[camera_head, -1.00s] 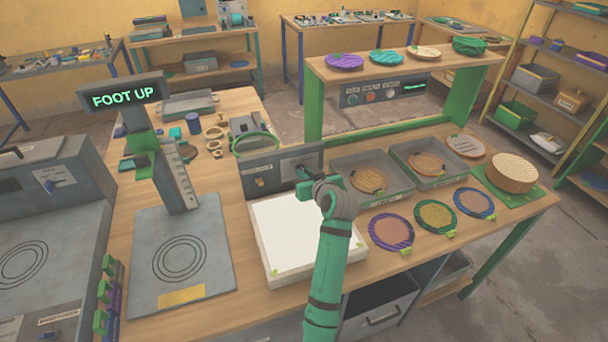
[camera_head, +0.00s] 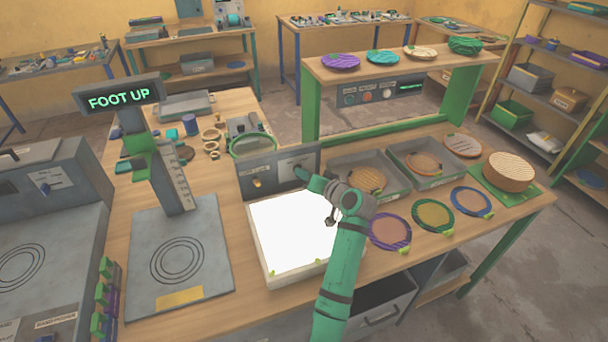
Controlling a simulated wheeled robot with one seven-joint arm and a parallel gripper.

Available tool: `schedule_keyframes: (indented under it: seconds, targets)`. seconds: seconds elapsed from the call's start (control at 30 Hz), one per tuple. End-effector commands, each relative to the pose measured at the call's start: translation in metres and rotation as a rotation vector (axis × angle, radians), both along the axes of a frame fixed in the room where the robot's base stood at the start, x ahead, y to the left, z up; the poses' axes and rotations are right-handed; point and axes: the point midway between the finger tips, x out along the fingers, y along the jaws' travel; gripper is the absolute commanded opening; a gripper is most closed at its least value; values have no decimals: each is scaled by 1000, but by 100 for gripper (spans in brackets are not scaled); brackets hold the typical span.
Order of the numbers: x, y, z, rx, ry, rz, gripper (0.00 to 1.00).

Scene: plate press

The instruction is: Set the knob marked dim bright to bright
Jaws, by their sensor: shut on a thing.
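A grey upright panel (camera_head: 278,168) stands at the back edge of a square light box (camera_head: 292,238), whose top glows bright white. The panel carries a yellowish control (camera_head: 257,182) on its left and a knob on its right. Labels on the panel are too small to read. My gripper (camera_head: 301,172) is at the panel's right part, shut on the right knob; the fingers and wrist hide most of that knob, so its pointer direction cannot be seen. My green arm comes from the bottom and covers the light box's right edge.
Grey trays (camera_head: 362,181) with round discs stand right of the panel. Ringed discs (camera_head: 433,215) lie in front of them. A press with a "FOOT UP" display (camera_head: 119,98) stands to the left. A green ring (camera_head: 253,146) lies behind the panel.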

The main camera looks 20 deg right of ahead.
Motion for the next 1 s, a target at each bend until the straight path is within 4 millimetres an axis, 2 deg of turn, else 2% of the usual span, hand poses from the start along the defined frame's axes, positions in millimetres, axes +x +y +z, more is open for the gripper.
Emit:
schedule_keyframes:
  seconds: [0.4,0.43,0.5,0.83,1.0]
  targets:
    - [0,-1,1,7,-2,-2,0]
    - [0,-1,1,7,-2,-2,17]
    - [0,-1,1,6,-2,-2,29]
    - [-2,-1,1,5,-1,-1,29]
    - [-19,-6,6,4,-1,-2,29]
